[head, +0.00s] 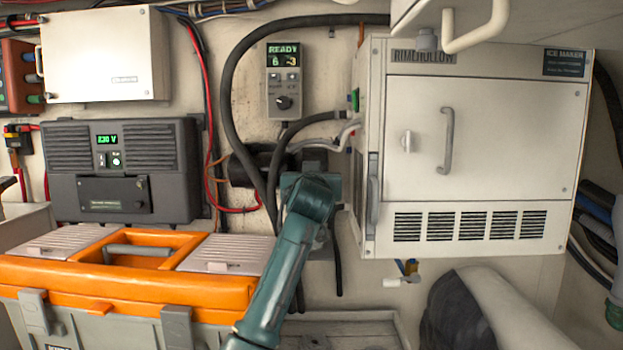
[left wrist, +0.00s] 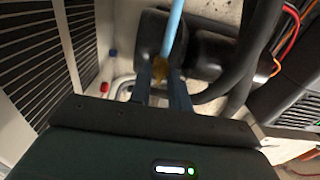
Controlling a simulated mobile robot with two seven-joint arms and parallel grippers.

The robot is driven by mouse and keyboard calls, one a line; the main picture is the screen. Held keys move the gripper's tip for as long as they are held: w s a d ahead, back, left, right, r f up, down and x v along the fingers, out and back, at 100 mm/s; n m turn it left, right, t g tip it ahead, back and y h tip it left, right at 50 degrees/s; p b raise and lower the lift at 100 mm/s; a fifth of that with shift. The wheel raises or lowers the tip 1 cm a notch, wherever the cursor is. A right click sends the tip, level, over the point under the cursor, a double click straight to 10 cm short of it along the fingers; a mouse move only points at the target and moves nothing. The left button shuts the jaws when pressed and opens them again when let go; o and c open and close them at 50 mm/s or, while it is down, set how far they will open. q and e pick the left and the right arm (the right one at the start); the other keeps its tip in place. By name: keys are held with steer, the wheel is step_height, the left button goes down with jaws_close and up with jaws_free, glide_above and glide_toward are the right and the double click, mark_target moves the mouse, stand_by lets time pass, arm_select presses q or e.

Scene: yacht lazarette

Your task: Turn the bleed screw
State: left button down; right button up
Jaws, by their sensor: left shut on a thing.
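In the left wrist view my left gripper (left wrist: 160,84) is shut on a small brass-coloured piece (left wrist: 161,67), which looks like the bleed screw. Most of it is hidden between the fingers. A pale blue rod or tube (left wrist: 174,28) rises past it, in front of a dark rounded pump-like body (left wrist: 205,55). In the head view my teal left arm reaches up to the wall between the heater-like unit and the ice maker. Its wrist hides the fingertips and the screw there. My right gripper is not in view.
The white ice maker (head: 480,145) stands close to the right of my arm. Thick black hoses (head: 228,90) loop around the work spot. A control panel (head: 286,80) reading READY is above. An orange-topped toolbox (head: 130,292) and a grey unit (head: 178,165) stand left.

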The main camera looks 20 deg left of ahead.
arm_select(q)
steer(key=shift+m, duration=0.3)
steer(key=shift+f+m, duration=0.2)
steer(key=shift+m, duration=8.6)
steer(key=shift+f+m, duration=0.2)
steer(key=shift+m, duration=8.6)
steer(key=c, duration=1.3)
jaws_free()
